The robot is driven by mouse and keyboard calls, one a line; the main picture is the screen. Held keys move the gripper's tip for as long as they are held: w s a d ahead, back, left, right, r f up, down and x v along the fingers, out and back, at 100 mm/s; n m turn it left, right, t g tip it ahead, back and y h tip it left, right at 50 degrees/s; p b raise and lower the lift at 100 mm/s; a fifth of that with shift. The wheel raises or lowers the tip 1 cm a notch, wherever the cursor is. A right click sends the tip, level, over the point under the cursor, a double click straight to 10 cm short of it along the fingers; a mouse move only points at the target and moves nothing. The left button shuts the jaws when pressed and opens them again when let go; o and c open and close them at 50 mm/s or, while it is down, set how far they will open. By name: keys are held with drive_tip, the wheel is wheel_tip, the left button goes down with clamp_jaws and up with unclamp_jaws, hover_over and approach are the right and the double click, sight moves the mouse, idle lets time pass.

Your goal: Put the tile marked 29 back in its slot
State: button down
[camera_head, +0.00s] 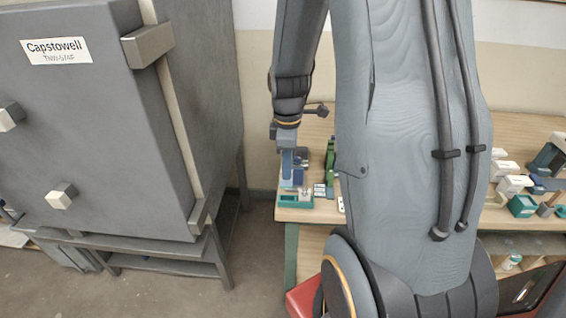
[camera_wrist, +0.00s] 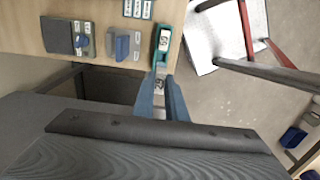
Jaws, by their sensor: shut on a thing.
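My gripper (camera_wrist: 160,84) has blue fingers and is shut on a small pale tile (camera_wrist: 159,86). Its dark mark is too small to read in the wrist view. A green rack (camera_wrist: 154,57) lies just beyond the fingertips near the bench edge, with a pale marked piece (camera_wrist: 164,40) in it. I cannot tell whether the held tile touches the rack. In the head view, my gripper (camera_head: 288,172) points down over the bench's left end, above a green rack (camera_head: 295,201). The held tile is not clear there.
A blue block on a grey base (camera_wrist: 122,46) and a dark device (camera_wrist: 68,36) stand left of the rack. White labelled cards (camera_wrist: 138,8) lie behind. The wooden bench (camera_wrist: 20,20) ends close to the rack. A grey kiln (camera_head: 90,120) stands left, across a gap.

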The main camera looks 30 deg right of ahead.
sight(288, 187)
drive_tip(key=shift+d+f+b, duration=0.15)
drive_tip(key=shift+f+b, duration=1.5)
drive_tip(key=shift+f, duration=0.1)
drive_tip(key=shift+f+b, duration=0.55)
drive_tip(key=shift+f, duration=1.05)
drive_tip(key=shift+s+p, duration=0.1)
drive_tip(key=shift+p, duration=0.2)
drive_tip(key=shift+f, duration=0.3)
drive_tip(key=c, duration=1.7)
unclamp_jaws()
drive_tip(key=shift+r, duration=0.1)
